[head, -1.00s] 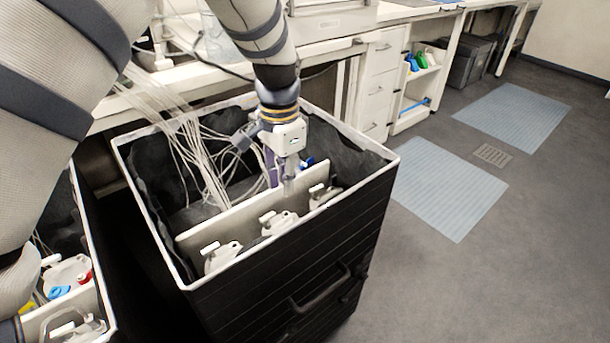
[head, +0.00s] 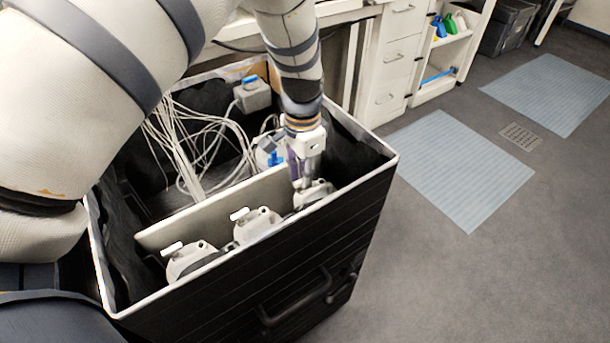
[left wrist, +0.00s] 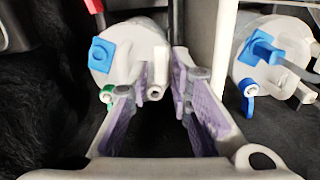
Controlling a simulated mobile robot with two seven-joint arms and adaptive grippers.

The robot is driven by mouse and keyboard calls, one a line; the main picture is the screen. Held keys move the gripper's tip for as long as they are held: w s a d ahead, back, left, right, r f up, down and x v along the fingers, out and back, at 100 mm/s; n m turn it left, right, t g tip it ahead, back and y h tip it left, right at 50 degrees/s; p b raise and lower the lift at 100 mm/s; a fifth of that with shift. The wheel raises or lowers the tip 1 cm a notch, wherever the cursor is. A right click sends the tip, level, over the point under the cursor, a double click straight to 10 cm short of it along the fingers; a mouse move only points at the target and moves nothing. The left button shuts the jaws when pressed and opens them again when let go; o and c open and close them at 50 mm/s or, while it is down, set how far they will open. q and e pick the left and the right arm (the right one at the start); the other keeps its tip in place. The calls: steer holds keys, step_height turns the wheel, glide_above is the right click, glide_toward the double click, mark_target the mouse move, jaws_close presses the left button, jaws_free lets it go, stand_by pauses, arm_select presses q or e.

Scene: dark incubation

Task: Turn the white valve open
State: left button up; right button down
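A black bin with a white rim (head: 215,298) has a pale divider (head: 205,215). In front of it, several pale grey units stand in a row. White handles show on the left unit (head: 175,249) and middle unit (head: 240,214). My left gripper (head: 301,186) points down at the right unit (head: 318,193), whose handle is hidden. In the left wrist view the purple-padded fingers (left wrist: 170,85) are apart. A small white stub (left wrist: 155,93) shows between them, beside a unit with a blue knob (left wrist: 103,54); I cannot tell whether they touch it. My right gripper is not in view.
Behind the divider are a unit with a blue handle (head: 272,158), a grey box (head: 252,95) and loose white cables (head: 195,140). White drawers (head: 395,55) stand behind the bin.

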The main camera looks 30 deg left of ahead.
arm_select(q)
steer(key=shift+f, duration=0.65)
jaws_close()
